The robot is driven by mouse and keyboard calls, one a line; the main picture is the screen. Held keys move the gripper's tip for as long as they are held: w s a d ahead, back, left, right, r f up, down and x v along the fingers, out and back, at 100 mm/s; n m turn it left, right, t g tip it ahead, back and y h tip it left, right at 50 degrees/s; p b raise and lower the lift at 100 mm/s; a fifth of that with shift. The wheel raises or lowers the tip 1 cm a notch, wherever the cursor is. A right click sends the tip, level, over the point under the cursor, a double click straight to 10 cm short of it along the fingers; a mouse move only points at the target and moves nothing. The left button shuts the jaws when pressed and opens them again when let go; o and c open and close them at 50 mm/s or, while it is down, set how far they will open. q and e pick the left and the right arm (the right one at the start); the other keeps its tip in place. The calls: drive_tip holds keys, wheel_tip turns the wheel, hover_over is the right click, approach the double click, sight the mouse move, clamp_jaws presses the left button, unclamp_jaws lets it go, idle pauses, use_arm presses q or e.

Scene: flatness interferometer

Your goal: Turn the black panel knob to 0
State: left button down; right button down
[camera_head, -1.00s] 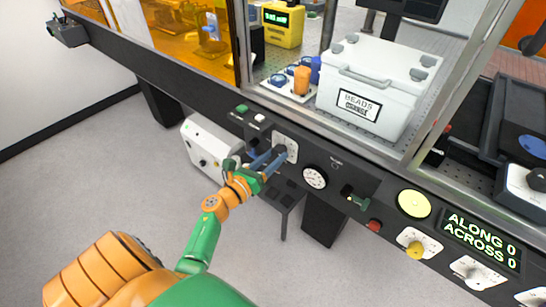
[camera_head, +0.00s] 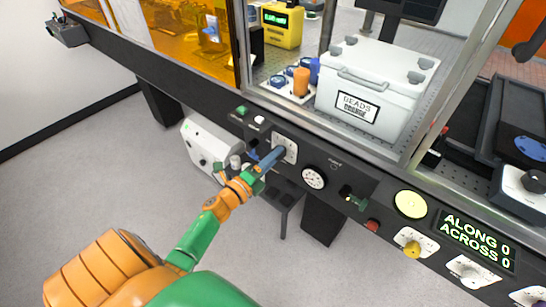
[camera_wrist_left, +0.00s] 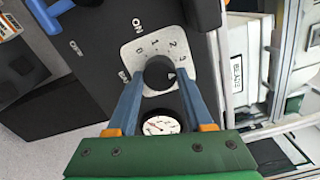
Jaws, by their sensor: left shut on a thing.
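The black panel knob (camera_wrist_left: 158,74) sits on a pale square dial plate (camera_wrist_left: 143,52) with printed numbers, 0 at its upper left. A small white mark shows on the knob's right side; its exact reading is hard to tell. My left gripper (camera_wrist_left: 159,82) is shut on the knob, one blue finger on each side of it. In the head view, my left gripper (camera_head: 276,155) reaches the dial plate (camera_head: 291,148) on the black front panel and covers most of the knob. My right gripper is not in view.
A round white gauge (camera_head: 313,178) is just right of the dial plate. A white box (camera_head: 375,85) stands behind on the bench.

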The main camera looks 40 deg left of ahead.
use_arm(q)
drive_tip(key=n+p, duration=0.1)
drive_tip(key=n, duration=1.1)
drive_tip(key=n+p, duration=0.1)
drive_tip(key=n, duration=1.2)
drive_tip(key=shift+a+r, duration=0.1)
drive_tip(key=shift+r, duration=0.1)
drive_tip(key=shift+n, duration=0.3)
drive_tip(key=shift+c, duration=1.5)
unclamp_jaws()
